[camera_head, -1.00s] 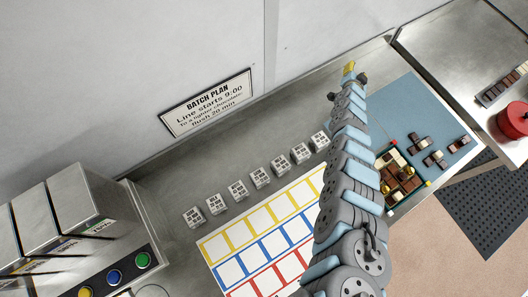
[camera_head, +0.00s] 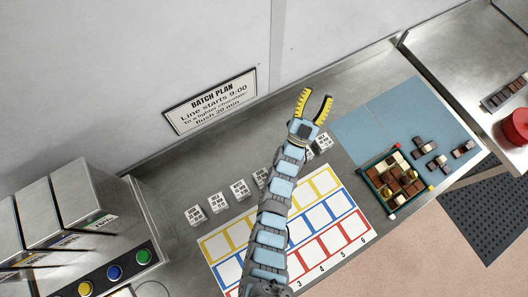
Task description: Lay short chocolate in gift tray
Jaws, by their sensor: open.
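The gift tray (camera_head: 368,175) is a dark green-edged tray at the right of the bench, on the end of the blue mat. It holds several brown and cream chocolates and some gold round ones. Several loose chocolates (camera_head: 430,147) lie on the mat to its right; I cannot tell which one is the short chocolate. My gripper (camera_head: 316,95) has its yellow-padded fingers spread and empty. It appears above the back of the bench, up and left of the tray and apart from the chocolates.
A grid card (camera_head: 327,213) with yellow, blue and red cells lies on the bench. A row of white labelled blocks (camera_head: 217,203) stands behind it, partly hidden by my arm. A button panel (camera_head: 115,272) is at the left. The blue mat (camera_head: 385,115) is clear behind the tray.

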